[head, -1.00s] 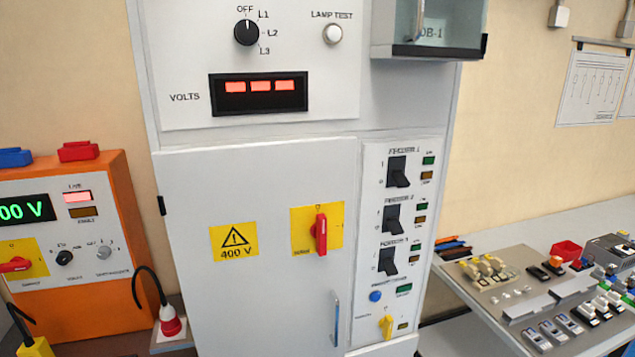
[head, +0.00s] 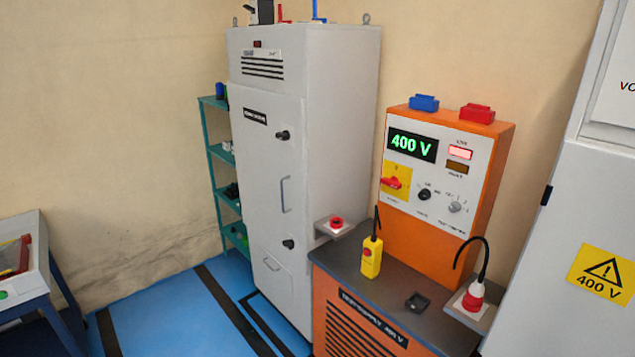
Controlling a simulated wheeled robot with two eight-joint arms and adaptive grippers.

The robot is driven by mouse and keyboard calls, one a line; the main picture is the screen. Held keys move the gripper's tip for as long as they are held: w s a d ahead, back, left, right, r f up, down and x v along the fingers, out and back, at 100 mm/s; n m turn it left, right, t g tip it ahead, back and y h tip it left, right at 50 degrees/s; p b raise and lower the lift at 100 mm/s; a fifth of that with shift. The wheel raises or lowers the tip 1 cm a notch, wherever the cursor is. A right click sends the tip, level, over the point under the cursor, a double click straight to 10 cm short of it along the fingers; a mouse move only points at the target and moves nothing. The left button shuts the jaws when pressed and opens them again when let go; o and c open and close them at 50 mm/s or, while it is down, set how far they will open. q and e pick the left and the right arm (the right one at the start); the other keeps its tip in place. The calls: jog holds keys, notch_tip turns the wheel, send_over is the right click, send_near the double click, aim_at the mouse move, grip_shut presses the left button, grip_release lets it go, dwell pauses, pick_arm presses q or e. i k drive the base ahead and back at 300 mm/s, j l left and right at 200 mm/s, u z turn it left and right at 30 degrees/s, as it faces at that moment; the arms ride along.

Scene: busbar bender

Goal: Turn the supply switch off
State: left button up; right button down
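The orange supply unit (head: 485,222) stands on a dark-topped orange cabinet right of the picture's middle. Its supply switch (head: 391,182) is a red rotary handle on a yellow plate, at the lower left of the white front panel. The handle lies roughly horizontal; the small markings around it are too blurred to read. The green display (head: 411,144) above it reads 400 V. A lamp (head: 460,153) glows pinkish red, and the amber lamp (head: 457,167) under it looks dark. Neither of my grippers is in view.
A tall grey cabinet (head: 340,160) is at left. The grey panel door (head: 575,210) is at right. Blue floor (head: 170,310) lies open at lower left.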

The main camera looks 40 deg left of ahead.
aim_at(393, 183)
jog(key=u, duration=1.05)
